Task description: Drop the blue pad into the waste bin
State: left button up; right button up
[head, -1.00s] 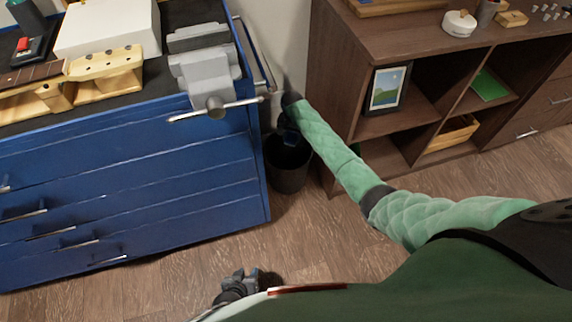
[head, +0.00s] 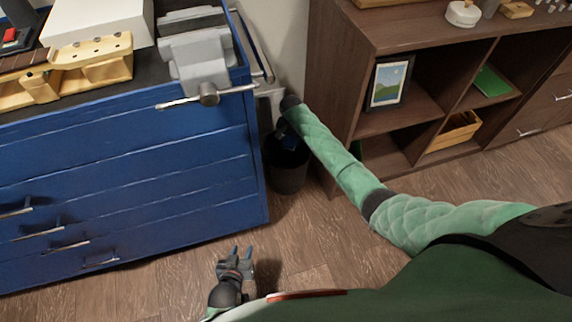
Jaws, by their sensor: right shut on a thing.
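The waste bin (head: 287,172) is a dark round bin on the floor between the blue cabinet and the brown shelf unit. My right arm reaches down to it, and my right gripper (head: 283,132) is at the bin's mouth, small and in shadow. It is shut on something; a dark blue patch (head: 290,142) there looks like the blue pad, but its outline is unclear. I cannot tell how far it is inside the rim. My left gripper (head: 241,252) is low in the view above the floor, its fingers apart and empty.
The blue tool cabinet (head: 120,180) stands left of the bin, with a grey vise (head: 200,60) at its corner and its handle jutting out. The brown shelf unit (head: 335,90) stands close on the right. Wooden floor (head: 320,240) in front is free.

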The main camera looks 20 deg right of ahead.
pick_arm(q)
jog(key=w+r+t+b, duration=0.1)
jog(key=w+r+t, duration=0.1)
jog(key=r, duration=0.3)
jog(key=shift+w+d, duration=0.2)
jog(key=shift+w, duration=0.65)
pick_arm(e)
jog(key=shift+f, duration=0.6)
jog(key=o, duration=1.1)
jog(key=shift+r, duration=0.1)
jog(key=shift+r, duration=0.45)
notch_tip(320, 180, up, 6)
jog(key=shift+p, duration=0.65)
pick_arm(q)
jog(key=s+a+f+g, duration=0.1)
jog(key=s+f+g, duration=0.4)
jog(key=s+f, duration=0.5)
jog(key=shift+s+a+f+y, duration=0.2)
jog(key=shift+s+f+y, duration=0.15)
jog(key=shift+f, duration=1.4)
pick_arm(e)
jog(key=shift+r, duration=0.35)
pick_arm(q)
jog(key=shift+s, duration=0.1)
